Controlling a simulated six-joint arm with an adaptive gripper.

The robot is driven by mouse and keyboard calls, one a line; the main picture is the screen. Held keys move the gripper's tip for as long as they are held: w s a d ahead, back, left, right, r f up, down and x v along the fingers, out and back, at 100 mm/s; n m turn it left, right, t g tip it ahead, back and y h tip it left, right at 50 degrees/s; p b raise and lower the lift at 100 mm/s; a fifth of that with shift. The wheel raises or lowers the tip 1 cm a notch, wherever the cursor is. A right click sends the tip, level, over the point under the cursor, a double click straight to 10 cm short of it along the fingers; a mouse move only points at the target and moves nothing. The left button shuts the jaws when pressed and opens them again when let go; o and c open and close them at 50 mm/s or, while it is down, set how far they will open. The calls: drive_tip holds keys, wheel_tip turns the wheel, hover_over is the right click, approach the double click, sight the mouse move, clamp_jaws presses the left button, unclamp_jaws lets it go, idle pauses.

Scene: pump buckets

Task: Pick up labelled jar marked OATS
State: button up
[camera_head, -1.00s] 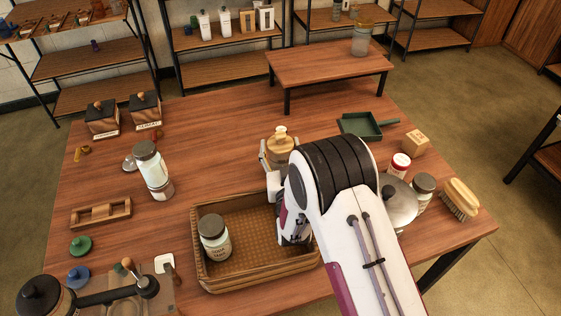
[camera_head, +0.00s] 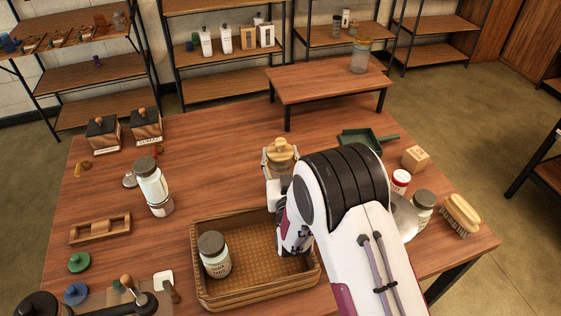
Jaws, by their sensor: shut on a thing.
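A jar with a pale wooden knobbed lid (camera_head: 281,152) stands between the fingers of my gripper (camera_head: 281,161), just behind the wicker tray. My gripper is shut on this jar. The arm and gripper hide most of its lower body, and no label on it can be read. Whether its base touches the table cannot be told. A dark-lidded labelled jar (camera_head: 215,257) stands in the left part of the tray; its small print is not clearly legible. The word OATS cannot be made out on any jar.
The wicker tray (camera_head: 203,291) lies in front. Stacked glass jars (camera_head: 152,184) stand left. A green dustpan (camera_head: 358,142) lies behind.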

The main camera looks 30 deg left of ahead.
sight(280, 140)
drive_tip(key=shift+r, duration=3.4)
